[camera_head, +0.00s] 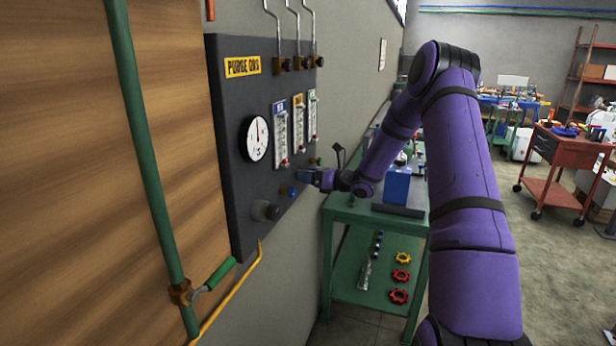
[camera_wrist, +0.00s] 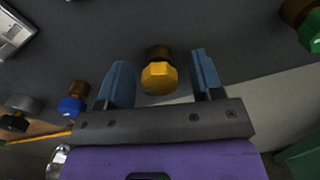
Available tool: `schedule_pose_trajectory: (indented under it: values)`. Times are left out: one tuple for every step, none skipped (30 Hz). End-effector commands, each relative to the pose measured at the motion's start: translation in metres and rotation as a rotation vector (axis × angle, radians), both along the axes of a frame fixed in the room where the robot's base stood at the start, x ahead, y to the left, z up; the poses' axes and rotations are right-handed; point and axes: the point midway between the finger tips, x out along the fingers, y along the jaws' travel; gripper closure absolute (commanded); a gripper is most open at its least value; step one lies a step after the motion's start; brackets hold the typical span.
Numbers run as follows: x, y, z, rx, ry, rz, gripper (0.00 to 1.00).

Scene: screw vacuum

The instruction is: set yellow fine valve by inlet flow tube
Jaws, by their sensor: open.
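The yellow fine valve (camera_wrist: 159,78) is a small faceted knob on a brass stem on the dark panel, seen in the wrist view. My gripper (camera_wrist: 160,64) is open, with one blue finger to each side of the knob and a visible gap on both sides. In the head view my gripper (camera_head: 305,175) is at the panel's lower right and hides the yellow knob. The yellow-labelled flow tube (camera_head: 299,130) stands above, between the blue-labelled tube (camera_head: 281,135) and the green-labelled tube (camera_head: 313,115). Its float reading is too small to tell.
The panel (camera_head: 232,150) carries a round gauge (camera_head: 256,138). A green bench (camera_head: 345,213) stands beside the panel.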

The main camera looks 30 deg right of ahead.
Motion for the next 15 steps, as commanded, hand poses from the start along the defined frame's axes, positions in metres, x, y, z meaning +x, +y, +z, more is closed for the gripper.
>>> schedule_pose_trajectory:
  values:
    - [0.0000, 0.0000, 0.0000, 0.000, 0.000, 0.000, 0.40]
    - [0.0000, 0.0000, 0.0000, 0.000, 0.000, 0.000, 0.40]
    - [0.0000, 0.0000, 0.0000, 0.000, 0.000, 0.000, 0.40]
    - [0.0000, 0.0000, 0.0000, 0.000, 0.000, 0.000, 0.40]
    - [-0.0001, 0.0001, 0.0000, 0.000, 0.000, 0.000, 0.46]
    - [-0.0001, -0.0001, 0.0000, 0.000, 0.000, 0.000, 0.56]
    - [-0.0001, -0.0001, 0.0000, 0.000, 0.000, 0.000, 0.63]
    - [-0.0001, 0.0000, 0.0000, 0.000, 0.000, 0.000, 0.69]
    - [-0.0001, 0.0000, 0.0000, 0.000, 0.000, 0.000, 0.79]
    - [-0.0001, -0.0001, 0.0000, 0.000, 0.000, 0.000, 0.86]
    - [-0.0001, -0.0001, 0.0000, 0.000, 0.000, 0.000, 0.89]
    - [-0.0001, 0.0000, 0.0000, 0.000, 0.000, 0.000, 0.89]
    - [-0.0001, 0.0000, 0.0000, 0.000, 0.000, 0.000, 0.89]
    - [-0.0001, -0.0001, 0.0001, -0.001, -0.001, 0.000, 0.89]
    - [-0.0001, -0.0001, 0.0001, -0.002, -0.002, 0.000, 0.89]
